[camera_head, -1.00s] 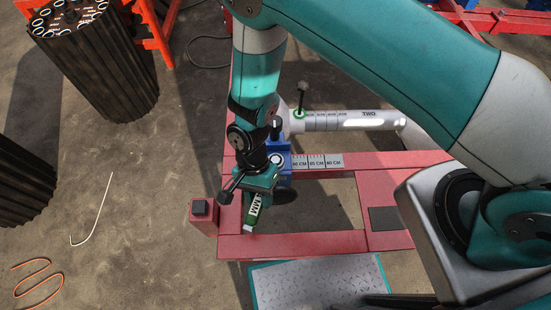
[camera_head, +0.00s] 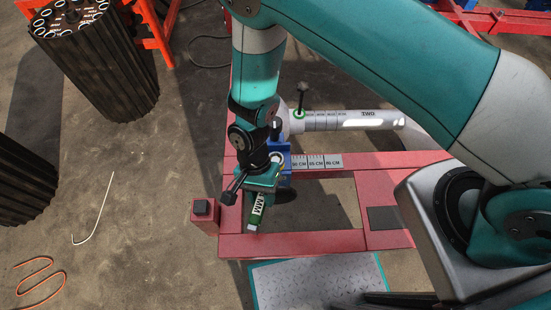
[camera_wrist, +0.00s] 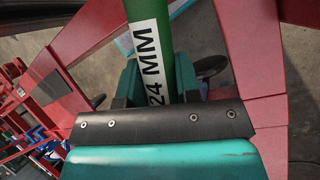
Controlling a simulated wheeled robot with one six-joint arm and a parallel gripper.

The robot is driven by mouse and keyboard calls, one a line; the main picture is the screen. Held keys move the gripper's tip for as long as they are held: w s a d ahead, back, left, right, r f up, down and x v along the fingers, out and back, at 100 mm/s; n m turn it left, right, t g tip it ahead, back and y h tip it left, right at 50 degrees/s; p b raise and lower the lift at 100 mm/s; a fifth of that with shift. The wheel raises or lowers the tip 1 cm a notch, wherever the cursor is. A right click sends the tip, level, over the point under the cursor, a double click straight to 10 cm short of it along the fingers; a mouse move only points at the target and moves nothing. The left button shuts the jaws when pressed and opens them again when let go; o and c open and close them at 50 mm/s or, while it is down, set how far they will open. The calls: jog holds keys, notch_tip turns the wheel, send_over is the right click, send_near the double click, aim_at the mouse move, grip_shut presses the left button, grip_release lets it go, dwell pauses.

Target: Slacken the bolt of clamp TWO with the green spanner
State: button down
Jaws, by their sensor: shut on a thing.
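My gripper (camera_head: 262,186) is shut on the green spanner (camera_head: 257,211), above the left end of the red frame. The spanner's pale end points toward the bottom of the head view. In the wrist view the spanner (camera_wrist: 186,72) runs upward from the jaws, with a white "24 MM" label on its shaft. A silver tube marked TWO (camera_head: 345,118) lies behind, with a green ring (camera_head: 299,113) and an upright dark handle at its left. A blue part (camera_head: 285,163) sits beside my gripper on the rail. The spanner's other end and any bolt there are hidden by my wrist.
The red frame (camera_head: 290,243) has a rail with a centimetre scale (camera_head: 318,161). A short red post (camera_head: 204,216) stands at its left corner. A metal plate (camera_head: 320,284) lies in front. Floor left of the frame is mostly clear.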

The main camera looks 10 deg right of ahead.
jog(key=shift+r+p, duration=3.2)
jog(key=shift+r, duration=1.05)
jog(key=shift+s+f, duration=0.1)
